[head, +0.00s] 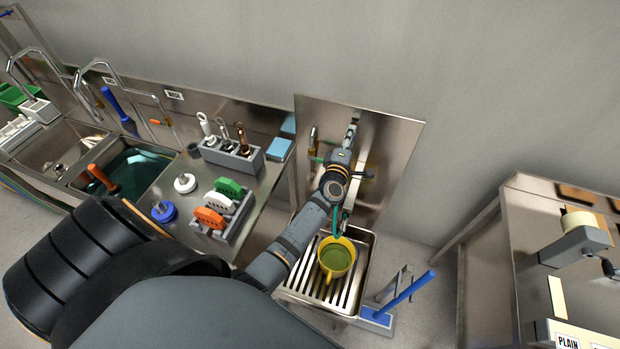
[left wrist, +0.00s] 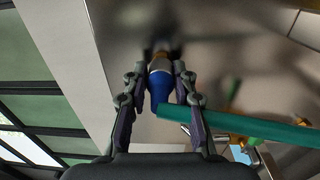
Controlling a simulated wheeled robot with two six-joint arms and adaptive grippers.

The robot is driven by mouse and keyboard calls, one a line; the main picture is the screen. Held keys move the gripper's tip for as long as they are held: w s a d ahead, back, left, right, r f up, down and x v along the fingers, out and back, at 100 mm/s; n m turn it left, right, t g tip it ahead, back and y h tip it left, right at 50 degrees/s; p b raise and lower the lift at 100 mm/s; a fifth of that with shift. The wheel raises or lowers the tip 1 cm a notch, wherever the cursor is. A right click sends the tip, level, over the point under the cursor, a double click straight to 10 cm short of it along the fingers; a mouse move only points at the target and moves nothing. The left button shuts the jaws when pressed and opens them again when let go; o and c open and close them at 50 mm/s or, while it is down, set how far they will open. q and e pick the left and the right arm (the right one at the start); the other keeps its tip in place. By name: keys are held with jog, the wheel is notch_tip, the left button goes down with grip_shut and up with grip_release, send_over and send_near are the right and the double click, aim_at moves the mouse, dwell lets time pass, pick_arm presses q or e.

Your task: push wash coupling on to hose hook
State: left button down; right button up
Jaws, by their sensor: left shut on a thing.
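My left gripper (head: 345,152) is up against the steel wall panel (head: 392,135) above the drain basin. In the left wrist view the fingers (left wrist: 162,100) are closed on the sides of a blue coupling (left wrist: 160,85) with a brass collar (left wrist: 160,62) pointing toward the panel. A teal hose (left wrist: 250,126) runs from near the coupling's lower end to the right; a piece of it shows below my wrist in the head view (head: 337,218). A blurred dark shape lies just beyond the collar; I cannot tell if it is the hose hook or touches the coupling. My right gripper is not in view.
A yellow bucket (head: 336,257) stands on the slatted drain basin (head: 297,283) below my wrist. A brass tap (head: 313,137) is on the panel left of the gripper. A bench with coloured discs (head: 209,218) and a tool holder (head: 232,156) lies to the left.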

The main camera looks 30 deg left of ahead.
pick_arm(q)
jog(key=c, duration=1)
grip_release()
jog(key=shift+o, duration=0.4)
jog(key=shift+s, duration=0.25)
jog(key=shift+v, duration=1.85)
jog(key=shift+s, duration=0.15)
